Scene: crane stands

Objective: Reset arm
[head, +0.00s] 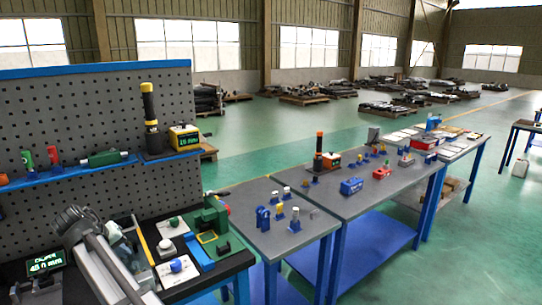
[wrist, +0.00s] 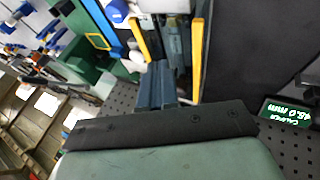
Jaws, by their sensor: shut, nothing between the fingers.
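My gripper (wrist: 163,82) shows in the wrist view as blue-grey fingers pressed together, with nothing held between them. In that view they point toward the workbench, near a yellow strip (wrist: 197,60) and a second yellow strip (wrist: 140,38). In the head view, grey arm parts of mine rise over the near bench at lower left; the fingertips cannot be made out there.
A caliper display (head: 46,263) stands at the lower left. A green fixture (head: 211,218), a plate with a green knob (head: 173,223) and a plate with a blue knob (head: 177,267) crowd the bench. A pegboard (head: 100,105) rises behind. Grey tables (head: 262,234) extend right.

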